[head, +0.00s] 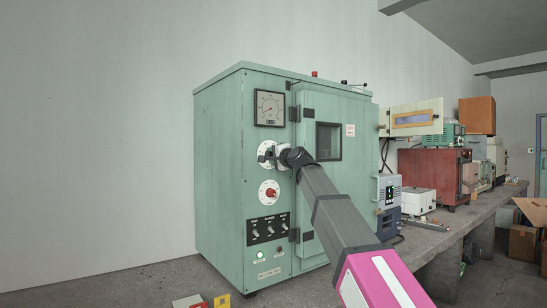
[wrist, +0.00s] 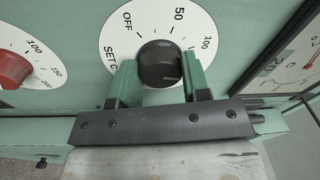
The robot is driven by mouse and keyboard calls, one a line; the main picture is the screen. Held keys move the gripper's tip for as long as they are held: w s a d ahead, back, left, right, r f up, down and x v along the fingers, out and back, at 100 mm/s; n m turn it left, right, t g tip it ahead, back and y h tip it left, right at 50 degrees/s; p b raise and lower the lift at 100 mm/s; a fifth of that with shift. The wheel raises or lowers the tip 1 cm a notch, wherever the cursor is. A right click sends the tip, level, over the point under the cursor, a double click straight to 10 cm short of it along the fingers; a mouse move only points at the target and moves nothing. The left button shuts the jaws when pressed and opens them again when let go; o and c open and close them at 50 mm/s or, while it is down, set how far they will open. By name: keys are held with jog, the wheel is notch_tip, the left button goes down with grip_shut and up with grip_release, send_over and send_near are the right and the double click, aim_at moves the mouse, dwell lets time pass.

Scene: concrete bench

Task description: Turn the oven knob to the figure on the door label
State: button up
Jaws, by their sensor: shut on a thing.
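The pale green oven (head: 218,165) stands on the bench. Its black knob (wrist: 160,58) sits on a white dial (wrist: 118,38) marked OFF, 50 and 100, with "SET" lettering at the lower left. My gripper (wrist: 159,70) has one green finger on each side of this knob and is shut on it. In the head view my gripper (head: 273,154) covers most of the upper dial. I cannot clearly tell where the knob points. The door label (head: 350,130) is a small white patch with red print right of the door window; its figure is too small to read.
A red knob (head: 270,194) on its own dial is below in the head view, and left in the wrist view (wrist: 12,70). A gauge (head: 269,108) is above. Small black switches (head: 269,230) sit lower. Other equipment (head: 433,175) stands along the bench to the right.

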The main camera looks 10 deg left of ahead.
jog(key=m, duration=0.6)
jog(key=m+h, duration=0.1)
jog(key=m, duration=0.6)
jog(key=shift+g, duration=0.3)
jog(key=shift+m, duration=0.4)
jog(key=o, duration=0.9)
jog(key=shift+r, duration=0.1)
jog(key=v, duration=1)
jog(key=shift+s+d, duration=0.25)
jog(key=shift+s, duration=0.1)
